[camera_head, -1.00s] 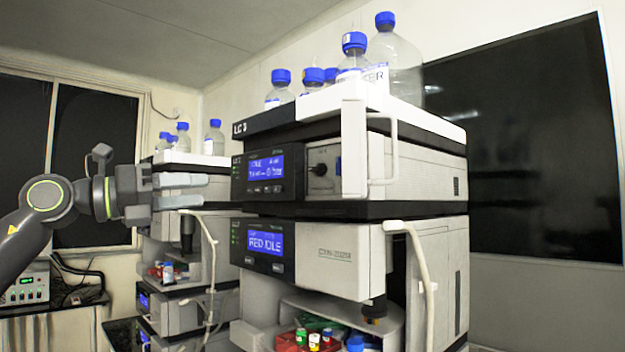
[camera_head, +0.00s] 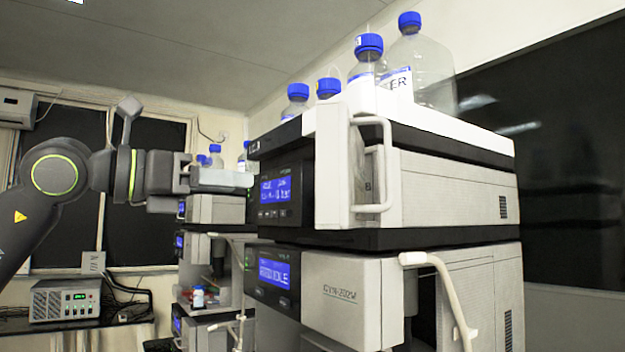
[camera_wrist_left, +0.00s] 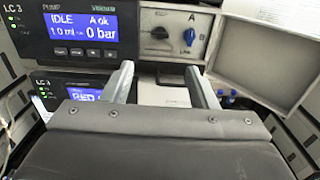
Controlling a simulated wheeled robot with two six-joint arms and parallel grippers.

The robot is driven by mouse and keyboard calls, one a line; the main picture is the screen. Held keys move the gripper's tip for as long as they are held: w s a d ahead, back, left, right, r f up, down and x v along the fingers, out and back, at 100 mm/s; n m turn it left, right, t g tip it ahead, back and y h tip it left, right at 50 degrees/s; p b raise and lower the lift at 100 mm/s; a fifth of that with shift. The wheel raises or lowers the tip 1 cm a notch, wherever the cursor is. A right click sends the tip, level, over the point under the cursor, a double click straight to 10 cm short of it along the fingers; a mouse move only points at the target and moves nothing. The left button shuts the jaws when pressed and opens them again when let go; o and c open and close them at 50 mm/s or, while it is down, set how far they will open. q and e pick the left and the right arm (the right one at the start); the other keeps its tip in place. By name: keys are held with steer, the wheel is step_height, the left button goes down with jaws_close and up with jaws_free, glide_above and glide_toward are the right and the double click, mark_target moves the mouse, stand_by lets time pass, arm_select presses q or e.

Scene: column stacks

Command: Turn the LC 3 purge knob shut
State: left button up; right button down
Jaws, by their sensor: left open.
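The LC 3 pump unit (camera_head: 283,197) is in the middle of the head view, its display lit. Its knobs are hidden there behind the open front door (camera_head: 328,165). The left wrist view shows the pump display (camera_wrist_left: 85,25), reading IDLE and 0 bar. A black knob (camera_wrist_left: 159,33) and a blue knob (camera_wrist_left: 189,38) sit right of it. Their labels are too small to read, so I cannot tell which is the purge knob. My left gripper (camera_head: 238,180) is open in front of the pump's face. Its fingertips (camera_wrist_left: 159,70) are apart and empty, below the knobs in the wrist view.
The open door also stands at the right in the wrist view (camera_wrist_left: 262,45). Blue-capped bottles (camera_head: 368,60) stand on top of the stack. A pale tube handle (camera_head: 440,285) juts out lower right. Another stack (camera_head: 210,265) stands behind, left of centre. A benchtop box (camera_head: 65,300) is at far left.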

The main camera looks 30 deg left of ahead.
arm_select(q)
steer(key=p+x, duration=0.8)
steer(key=x, duration=0.4)
steer(key=shift+w+d+r, duration=0.1)
steer(key=shift+r, duration=0.1)
steer(key=shift+f+p+x, duration=0.2)
steer(key=shift+p+x, duration=0.8)
steer(key=shift+x, duration=0.4)
arm_select(e)
step_height(320, 180, up, 11)
steer(key=shift+w+a+f, duration=0.15)
steer(key=shift+w, duration=0.05)
arm_select(q)
steer(key=c, duration=1)
